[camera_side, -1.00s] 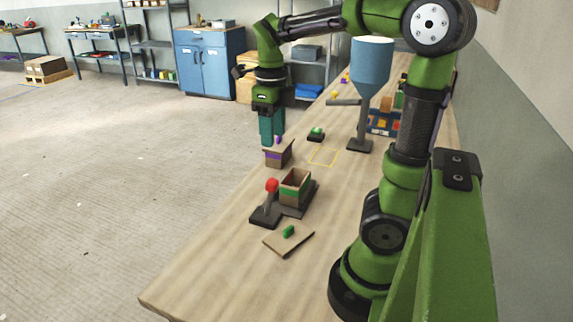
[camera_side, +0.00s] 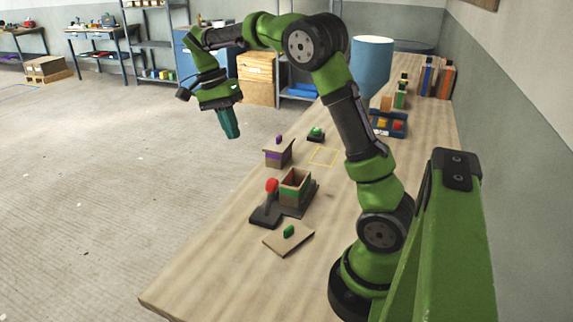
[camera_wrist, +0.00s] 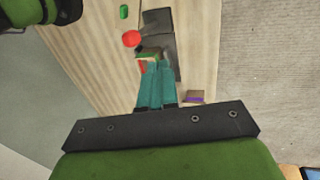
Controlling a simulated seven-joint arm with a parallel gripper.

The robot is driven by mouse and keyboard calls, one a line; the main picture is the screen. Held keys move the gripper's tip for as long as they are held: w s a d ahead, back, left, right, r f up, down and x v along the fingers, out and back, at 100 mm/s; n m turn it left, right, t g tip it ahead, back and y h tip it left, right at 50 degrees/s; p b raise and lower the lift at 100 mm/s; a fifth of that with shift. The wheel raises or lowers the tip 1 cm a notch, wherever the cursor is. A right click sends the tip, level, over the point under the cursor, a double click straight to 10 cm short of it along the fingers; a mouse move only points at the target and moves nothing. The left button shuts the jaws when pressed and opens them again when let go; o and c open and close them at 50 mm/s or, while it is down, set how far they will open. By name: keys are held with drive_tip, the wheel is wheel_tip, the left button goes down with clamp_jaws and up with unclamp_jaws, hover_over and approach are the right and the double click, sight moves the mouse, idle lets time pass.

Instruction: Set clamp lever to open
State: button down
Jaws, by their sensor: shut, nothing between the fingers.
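The clamp lever (camera_side: 271,191) has a red ball knob and stands tilted slightly right on a dark base (camera_side: 264,216) near the table's left edge. In the wrist view its red knob (camera_wrist: 132,38) shows beyond my fingertips. An open-topped box (camera_side: 294,185) with a green band sits right behind the lever on a dark plate. My gripper (camera_side: 232,132), with teal fingers, is shut and empty. It hangs tilted in the air, left of and above the table edge, apart from the lever. In the wrist view my fingers (camera_wrist: 155,70) hide part of the box.
A lid with a green handle (camera_side: 289,232) lies in front of the lever. A purple-banded box (camera_side: 279,153) stands behind it, next to a small green-topped item (camera_side: 316,134). The front table area is clear.

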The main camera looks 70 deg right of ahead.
sight(277, 180)
drive_tip(key=s+f, duration=0.7)
drive_tip(key=f, duration=0.3)
drive_tip(key=shift+f, duration=0.15)
drive_tip(key=shift+s+t, duration=1.2)
drive_tip(key=shift+s, duration=0.4)
drive_tip(key=shift+s+f, duration=0.15)
drive_tip(key=shift+s, duration=0.55)
drive_tip(key=shift+w, duration=0.1)
